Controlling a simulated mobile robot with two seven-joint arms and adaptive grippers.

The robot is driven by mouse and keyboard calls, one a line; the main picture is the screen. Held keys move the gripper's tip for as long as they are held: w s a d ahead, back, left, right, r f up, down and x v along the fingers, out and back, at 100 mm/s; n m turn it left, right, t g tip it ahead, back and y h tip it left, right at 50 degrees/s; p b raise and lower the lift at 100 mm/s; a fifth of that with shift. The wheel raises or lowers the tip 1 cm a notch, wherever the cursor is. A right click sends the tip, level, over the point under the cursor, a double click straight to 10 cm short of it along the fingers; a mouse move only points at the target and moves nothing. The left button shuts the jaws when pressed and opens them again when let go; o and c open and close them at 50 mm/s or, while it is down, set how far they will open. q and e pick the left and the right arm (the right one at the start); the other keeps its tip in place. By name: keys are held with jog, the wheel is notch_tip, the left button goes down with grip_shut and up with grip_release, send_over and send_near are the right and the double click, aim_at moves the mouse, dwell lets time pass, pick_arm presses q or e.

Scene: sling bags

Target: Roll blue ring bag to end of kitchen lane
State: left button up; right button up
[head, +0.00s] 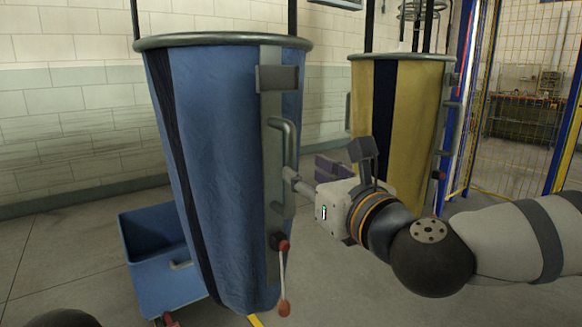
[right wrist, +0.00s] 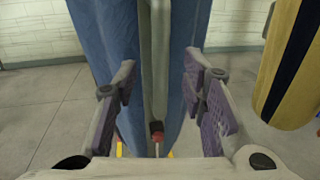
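The blue ring bag (head: 215,170) hangs upright from a grey ring, left of centre in the head view. A metal plate on its right side carries a grey handle (head: 288,150) and a red-knobbed lever (head: 283,280). My right gripper (head: 308,175) is at the lower part of the handle. In the right wrist view, its purple-padded fingers (right wrist: 160,88) stand apart on either side of the handle bar (right wrist: 158,60), with gaps showing. The bag (right wrist: 105,40) fills the background there. My left gripper is not in view.
A yellow bag (head: 415,130) with a dark stripe hangs behind my right arm. A blue open bin (head: 150,270) stands on the floor left of the blue bag. A yellow and blue mesh fence (head: 520,90) is at right. Bare floor shows at left.

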aim_at(293, 165)
jog(key=x, duration=0.7)
jog(key=shift+w+a+f, duration=0.1)
jog(key=shift+w+f, duration=0.05)
jog(key=shift+w, duration=0.05)
jog(key=shift+c, duration=0.3)
grip_shut()
